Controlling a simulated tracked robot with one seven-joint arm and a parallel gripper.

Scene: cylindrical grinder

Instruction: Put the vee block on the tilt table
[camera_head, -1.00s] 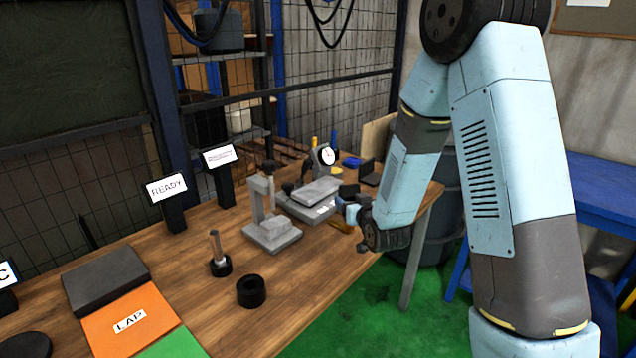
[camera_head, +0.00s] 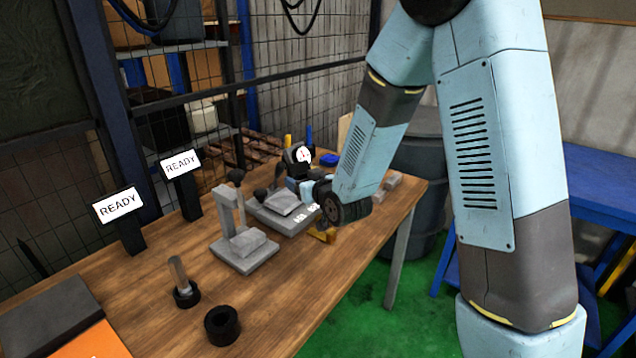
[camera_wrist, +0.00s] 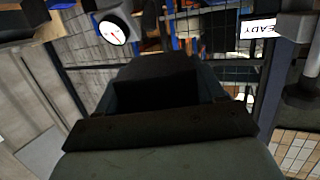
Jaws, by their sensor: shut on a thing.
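The tilt table (camera_head: 284,205), a grey plate on a low base, stands on the wooden bench in the head view. My gripper (camera_head: 309,190) is close to its right side, partly in front of it. In the wrist view my gripper (camera_wrist: 160,105) is shut on a dark block, taken as the vee block (camera_wrist: 155,68). Its vee faces cannot be made out. In the head view my wrist and gripper hide the held block. Contact between block and table cannot be told.
A dial gauge (camera_head: 302,155) stands just behind the tilt table. A grey stand (camera_head: 243,248) is to its left. A black ring (camera_head: 222,325) and a peg in a collar (camera_head: 183,285) lie nearer. Grey blocks (camera_head: 388,184) sit at the right. The front bench has free room.

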